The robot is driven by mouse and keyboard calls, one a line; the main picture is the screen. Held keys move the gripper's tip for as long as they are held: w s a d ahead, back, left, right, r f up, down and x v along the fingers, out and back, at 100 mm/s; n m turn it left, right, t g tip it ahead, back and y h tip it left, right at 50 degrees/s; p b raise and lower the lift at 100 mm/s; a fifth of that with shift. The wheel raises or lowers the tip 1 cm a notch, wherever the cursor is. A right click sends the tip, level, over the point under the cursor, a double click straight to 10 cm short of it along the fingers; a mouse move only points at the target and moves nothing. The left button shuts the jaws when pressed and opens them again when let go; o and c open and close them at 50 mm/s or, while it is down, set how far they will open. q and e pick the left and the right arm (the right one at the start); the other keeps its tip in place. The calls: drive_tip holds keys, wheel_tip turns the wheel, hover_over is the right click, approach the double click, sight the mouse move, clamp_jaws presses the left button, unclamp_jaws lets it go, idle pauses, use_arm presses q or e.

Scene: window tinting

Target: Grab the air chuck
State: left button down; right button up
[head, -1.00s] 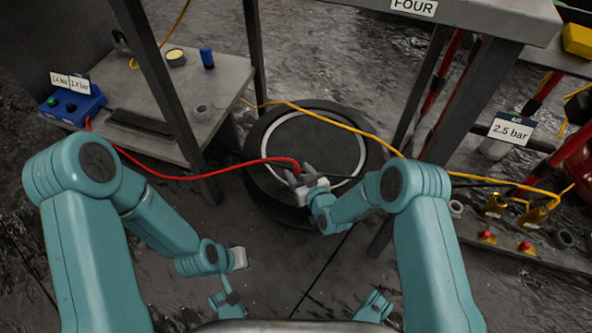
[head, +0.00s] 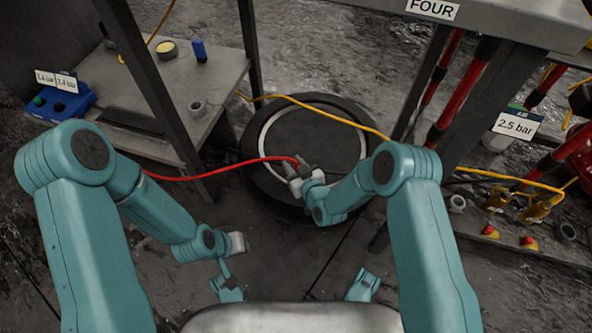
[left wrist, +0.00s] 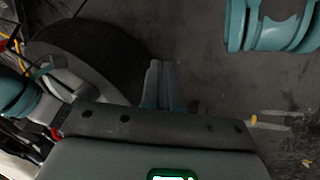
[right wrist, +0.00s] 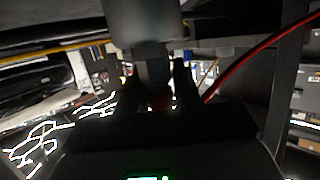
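The red hose (head: 222,166) runs from behind my left arm to my right gripper (head: 297,168) over the tyre (head: 255,191). The air chuck at its end is mostly hidden by the fingers in the head view. In the right wrist view a grey piece (right wrist: 153,68) sits between the dark fingers of my right gripper (right wrist: 155,88), which look closed on it. The red hose (right wrist: 240,65) passes at the right there. My left gripper (head: 237,243) is empty, low and left of the tyre; its fingers (left wrist: 161,82) are together in the left wrist view.
A grey side table (head: 225,85) at left holds a blue box (head: 62,103), a blue bottle (head: 199,51) and a ring. A steel frame with legs stands over the tyre. At right, a low shelf holds yellow fittings (head: 497,200). A yellow hose (head: 310,109) crosses behind.

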clamp_jaws()
drive_tip(key=shift+s, duration=0.1)
drive_tip(key=shift+r, duration=0.15)
